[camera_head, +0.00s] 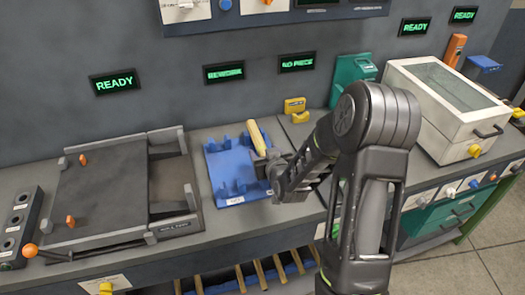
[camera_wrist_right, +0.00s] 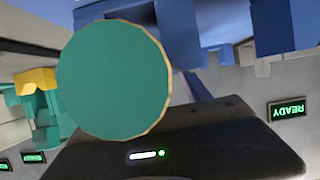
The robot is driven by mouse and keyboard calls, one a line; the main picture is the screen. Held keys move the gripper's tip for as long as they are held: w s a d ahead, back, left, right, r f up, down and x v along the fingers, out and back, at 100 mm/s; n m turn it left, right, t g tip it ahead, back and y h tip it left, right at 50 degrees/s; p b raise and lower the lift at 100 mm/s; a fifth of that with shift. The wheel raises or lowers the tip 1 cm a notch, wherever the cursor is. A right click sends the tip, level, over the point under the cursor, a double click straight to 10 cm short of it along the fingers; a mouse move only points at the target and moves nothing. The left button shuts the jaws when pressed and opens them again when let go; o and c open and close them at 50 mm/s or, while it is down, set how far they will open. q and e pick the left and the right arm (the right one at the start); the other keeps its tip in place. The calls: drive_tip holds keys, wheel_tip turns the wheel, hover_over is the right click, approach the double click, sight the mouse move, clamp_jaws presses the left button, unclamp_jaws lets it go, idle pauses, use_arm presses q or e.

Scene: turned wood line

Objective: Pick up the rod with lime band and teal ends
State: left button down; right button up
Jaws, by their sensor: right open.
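A pale wooden rod (camera_head: 257,137) stands tilted at the blue rack (camera_head: 228,180) in the head view. My right gripper (camera_head: 268,165) is at its lower end, which it partly hides. In the right wrist view a round teal rod end (camera_wrist_right: 113,80) with a thin wood-coloured rim fills much of the picture, very close to the camera. My right gripper is open; whether its fingers touch the rod cannot be told. No lime band shows. My left gripper is not in view.
Several wooden rods (camera_head: 240,277) lie under the bench's front edge. A dark sliding-panel fixture (camera_head: 110,200) is left of the rack. A yellow block (camera_head: 295,106) stands behind right, and a white lidded box (camera_head: 440,120) stands further right. Display signs hang on the wall.

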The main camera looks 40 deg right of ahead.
drive_tip(key=shift+c, duration=0.5)
clamp_jaws()
